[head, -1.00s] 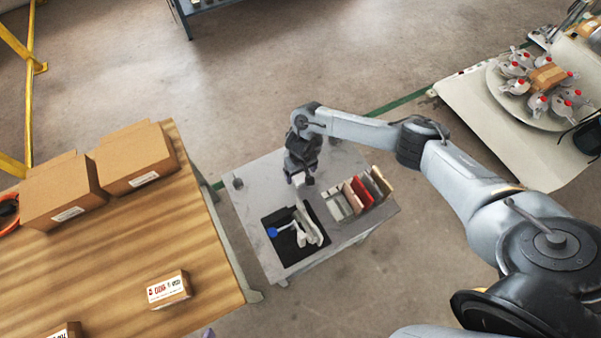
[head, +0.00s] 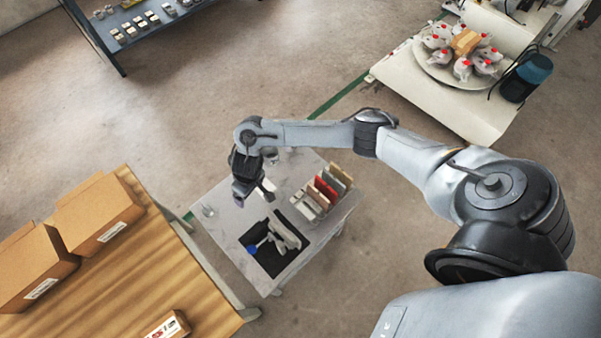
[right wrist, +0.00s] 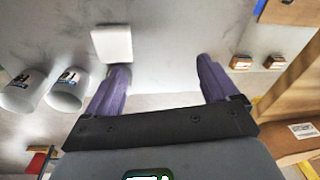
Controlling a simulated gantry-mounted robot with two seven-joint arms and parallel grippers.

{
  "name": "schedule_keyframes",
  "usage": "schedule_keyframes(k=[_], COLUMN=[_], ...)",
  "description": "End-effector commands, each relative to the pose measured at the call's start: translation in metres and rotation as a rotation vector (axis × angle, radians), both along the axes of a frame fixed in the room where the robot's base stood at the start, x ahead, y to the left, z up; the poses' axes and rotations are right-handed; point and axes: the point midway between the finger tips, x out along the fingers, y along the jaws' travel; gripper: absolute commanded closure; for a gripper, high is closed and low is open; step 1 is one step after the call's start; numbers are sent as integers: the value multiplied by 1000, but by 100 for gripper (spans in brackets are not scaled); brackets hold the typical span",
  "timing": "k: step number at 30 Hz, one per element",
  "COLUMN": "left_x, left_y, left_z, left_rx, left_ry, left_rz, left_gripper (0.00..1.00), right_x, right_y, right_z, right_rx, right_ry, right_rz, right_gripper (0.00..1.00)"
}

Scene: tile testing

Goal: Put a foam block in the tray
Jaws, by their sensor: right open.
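A white block (right wrist: 112,43), which looks like the foam block, lies on the grey surface in the right wrist view, just beyond the left fingertip. My right gripper (right wrist: 157,82) is open, with two purple fingers apart and nothing between them. In the head view the right gripper (head: 254,193) hangs over the small grey table, behind a black tray (head: 267,262). The tray holds pale objects and a blue-ended item. I cannot make out the white block clearly in the head view. My left gripper is not in view.
A rack of upright coloured tiles (head: 326,188) stands on the grey table (head: 225,218), right of the gripper. Two white cups (right wrist: 67,88) show in the right wrist view. A wooden table (head: 140,270) with cardboard boxes (head: 100,212) stands at left.

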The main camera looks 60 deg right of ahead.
Motion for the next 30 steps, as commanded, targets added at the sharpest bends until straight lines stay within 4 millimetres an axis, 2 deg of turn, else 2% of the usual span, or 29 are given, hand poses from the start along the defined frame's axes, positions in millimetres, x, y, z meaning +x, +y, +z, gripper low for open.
schedule_keyframes(k=[1, 4, 6, 8, 10, 12, 14, 18, 24, 25, 28, 30], left_x=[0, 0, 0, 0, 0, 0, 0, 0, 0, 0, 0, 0], left_y=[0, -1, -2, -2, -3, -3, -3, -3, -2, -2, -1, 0], left_z=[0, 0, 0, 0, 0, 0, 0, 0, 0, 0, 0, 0], left_rx=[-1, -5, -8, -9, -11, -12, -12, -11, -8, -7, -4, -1], left_ry=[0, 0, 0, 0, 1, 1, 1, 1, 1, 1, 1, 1], left_rz=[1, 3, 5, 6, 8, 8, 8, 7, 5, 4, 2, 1], left_gripper=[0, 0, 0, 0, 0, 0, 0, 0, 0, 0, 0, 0], right_x=[-10, -23, -33, -43, -55, -69, -83, -124, -183, -190, -206, -212], right_y=[32, 91, 124, 143, 152, 148, 136, 92, 38, 33, 21, 16], right_z=[-7, -5, 5, 18, 36, 52, 64, 82, 96, 98, 101, 103], right_rx=[36, 91, 115, 120, 108, 81, 48, -27, -86, -89, -97, -101], right_ry=[-41, -171, -265, -338, -401, -436, -443, -389, -267, -252, -217, -203], right_rz=[73, 203, 265, 293, 301, 288, 268, 214, 171, 167, 163, 161], right_gripper=[12, 12, 12, 12, 12, 12, 12, 12, 12, 12, 23, 23])
